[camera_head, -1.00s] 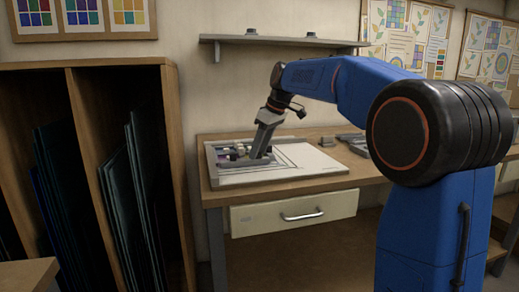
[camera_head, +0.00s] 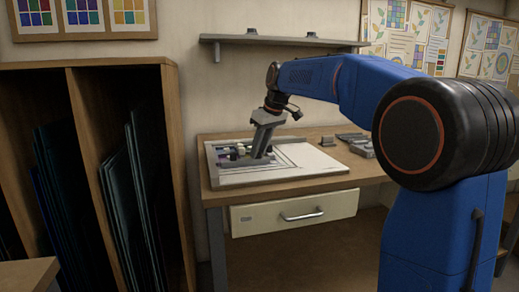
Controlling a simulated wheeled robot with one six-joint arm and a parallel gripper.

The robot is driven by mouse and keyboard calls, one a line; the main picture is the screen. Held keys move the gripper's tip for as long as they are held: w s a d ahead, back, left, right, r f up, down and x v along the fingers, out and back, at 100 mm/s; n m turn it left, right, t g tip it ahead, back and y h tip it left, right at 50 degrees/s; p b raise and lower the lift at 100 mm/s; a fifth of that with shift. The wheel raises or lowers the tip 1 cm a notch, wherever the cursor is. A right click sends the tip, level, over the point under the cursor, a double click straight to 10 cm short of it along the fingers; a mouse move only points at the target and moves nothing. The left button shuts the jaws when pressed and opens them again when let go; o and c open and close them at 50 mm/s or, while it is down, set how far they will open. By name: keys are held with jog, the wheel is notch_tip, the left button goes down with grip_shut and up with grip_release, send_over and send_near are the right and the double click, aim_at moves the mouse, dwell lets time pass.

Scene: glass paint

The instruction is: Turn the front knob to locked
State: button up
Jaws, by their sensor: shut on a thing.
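My gripper (camera_head: 262,154) points down over the left part of a flat framed board (camera_head: 300,170) on the wooden workbench. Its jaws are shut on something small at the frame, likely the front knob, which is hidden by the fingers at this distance. I cannot tell which way the knob is turned.
The workbench (camera_head: 345,183) has a drawer with a metal handle (camera_head: 302,216) below. Grey items (camera_head: 358,143) lie at the bench's right. A rack of glass sheets (camera_head: 140,190) stands at left. A shelf (camera_head: 280,40) hangs above.

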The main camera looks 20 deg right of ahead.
jog(key=m, duration=0.1)
jog(key=m+h, duration=0.1)
jog(key=m, duration=0.1)
jog(key=shift+s+a+m+t, duration=0.1)
jog(key=shift+a+m+t, duration=0.1)
jog(key=shift+m+t, duration=0.1)
jog(key=m+h, duration=0.1)
jog(key=m, duration=0.2)
jog(key=shift+a+m+h, duration=0.1)
jog(key=shift+m+h, duration=0.2)
jog(key=shift+h, duration=0.1)
jog(key=m, duration=0.2)
jog(key=m+h, duration=0.1)
jog(key=m, duration=0.1)
jog(key=shift+a+h, duration=0.1)
jog(key=shift+h, duration=0.2)
jog(key=shift+m+g+h, duration=0.6)
jog(key=shift+m, duration=1.4)
jog(key=o, duration=1)
jog(key=shift+a+r, duration=0.1)
jog(key=shift+r, duration=0.05)
